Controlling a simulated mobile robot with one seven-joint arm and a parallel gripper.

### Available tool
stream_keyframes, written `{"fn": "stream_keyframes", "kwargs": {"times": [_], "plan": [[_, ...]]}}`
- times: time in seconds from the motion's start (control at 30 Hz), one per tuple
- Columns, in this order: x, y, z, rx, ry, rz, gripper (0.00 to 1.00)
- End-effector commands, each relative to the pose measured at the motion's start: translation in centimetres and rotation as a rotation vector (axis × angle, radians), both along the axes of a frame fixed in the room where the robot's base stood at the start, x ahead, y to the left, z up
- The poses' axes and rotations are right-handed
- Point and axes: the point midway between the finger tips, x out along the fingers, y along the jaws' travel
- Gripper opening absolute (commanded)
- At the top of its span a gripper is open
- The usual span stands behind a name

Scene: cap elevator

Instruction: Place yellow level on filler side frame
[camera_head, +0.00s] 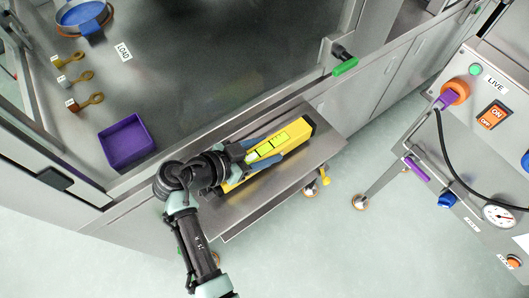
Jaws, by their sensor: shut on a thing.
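A yellow level (302,128) with greenish vial windows lies along a grey metal shelf on the side of the machine frame. My gripper (268,148) is over the level, with its blue-grey fingers on either side of it, shut on it. The level points from lower left to upper right. Its middle is partly hidden by my gripper, and its lower end shows beyond my wrist. I cannot tell whether the level touches the shelf (312,160) or is held just above it. The frame's side (330,98) runs behind the shelf.
A purple tray (126,142), several keys or tags and a blue round container (84,14) sit on the deck at left. A green-handled latch (345,67) is on the frame edge. A control panel (490,130) with a gauge stands at right. Open floor lies below.

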Motion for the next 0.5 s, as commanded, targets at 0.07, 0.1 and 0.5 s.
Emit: {"fn": "stream_keyframes", "kwargs": {"times": [0.07, 0.1, 0.5], "plan": [[0.0, 0.0, -1.2, -0.003, 0.001, 0.0, 0.0], [0.0, 0.0, -1.5, -0.002, 0.0, 0.0, 0.0], [0.1, 0.0, -2.2, -0.001, -0.004, 0.0, 0.0]]}}
